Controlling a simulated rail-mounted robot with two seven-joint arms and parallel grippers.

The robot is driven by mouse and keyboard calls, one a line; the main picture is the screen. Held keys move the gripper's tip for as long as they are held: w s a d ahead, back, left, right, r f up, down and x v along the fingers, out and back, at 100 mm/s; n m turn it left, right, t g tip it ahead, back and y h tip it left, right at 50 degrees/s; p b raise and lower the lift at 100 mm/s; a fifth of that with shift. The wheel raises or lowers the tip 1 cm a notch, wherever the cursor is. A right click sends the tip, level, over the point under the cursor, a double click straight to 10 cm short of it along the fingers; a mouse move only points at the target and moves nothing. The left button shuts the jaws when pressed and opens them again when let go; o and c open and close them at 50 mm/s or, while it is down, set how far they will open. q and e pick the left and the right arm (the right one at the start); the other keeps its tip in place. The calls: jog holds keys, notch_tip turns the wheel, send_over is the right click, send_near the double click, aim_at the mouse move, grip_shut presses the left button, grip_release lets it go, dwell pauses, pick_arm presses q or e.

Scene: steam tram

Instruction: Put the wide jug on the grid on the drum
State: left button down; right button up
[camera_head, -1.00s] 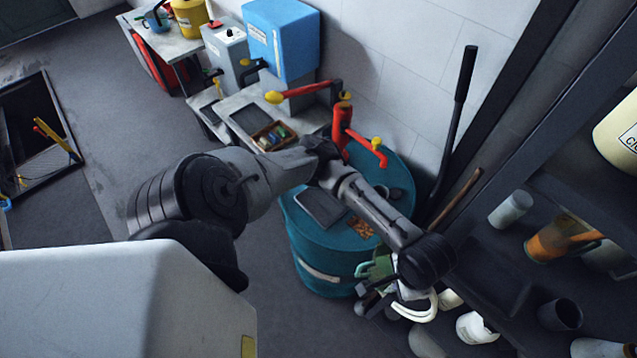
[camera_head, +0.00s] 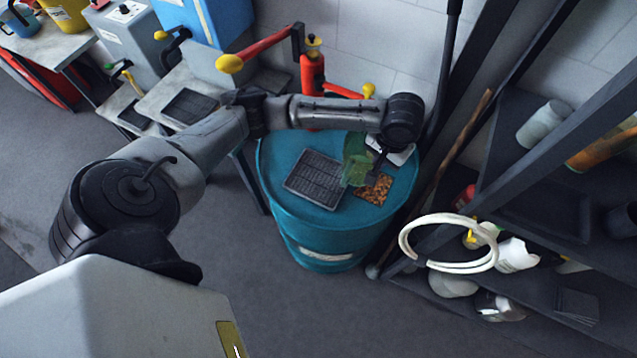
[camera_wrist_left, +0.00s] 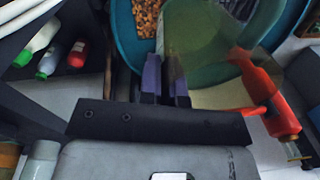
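A translucent green jug (camera_head: 356,162) hangs at the tips of my left gripper (camera_head: 376,166), over the top of the teal drum (camera_head: 325,232). In the left wrist view, the purple-sided fingers (camera_wrist_left: 166,78) are close together at the near side of the jug (camera_wrist_left: 205,38). The exact grip point is partly hidden. The dark grid (camera_head: 316,179) lies on the drum top, just left of the jug. It also shows beyond the jug in the left wrist view (camera_wrist_left: 240,8). I cannot tell whether the jug touches anything below. My right gripper is not in view.
A brown speckled mat (camera_head: 376,190) lies on the drum, right of the grid. A red pump with yellow knobs (camera_head: 313,72) stands behind the drum. A dark shelf (camera_head: 535,205) with bottles and a white hose ring (camera_head: 448,266) is at right. The floor in front is clear.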

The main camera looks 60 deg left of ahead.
pick_arm(q)
jog(key=shift+n, duration=0.8)
jog(key=w+a+f+b, duration=0.1)
jog(key=b, duration=0.1)
jog(key=w+a+f+b, duration=0.2)
jog(key=shift+a+f, duration=0.15)
jog(key=shift+a, duration=0.1)
jog(key=s+a+f+b, duration=0.1)
jog(key=s+a+f, duration=0.6)
jog(key=s+f, duration=0.2)
notch_tip(320, 180, down, 2)
jog(key=shift+a+f+b, duration=0.15)
jog(key=shift+a+b, duration=0.15)
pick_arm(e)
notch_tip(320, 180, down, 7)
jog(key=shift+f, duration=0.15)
pick_arm(q)
jog(key=c, duration=1.3)
grip_release()
jog(key=shift+f, duration=0.1)
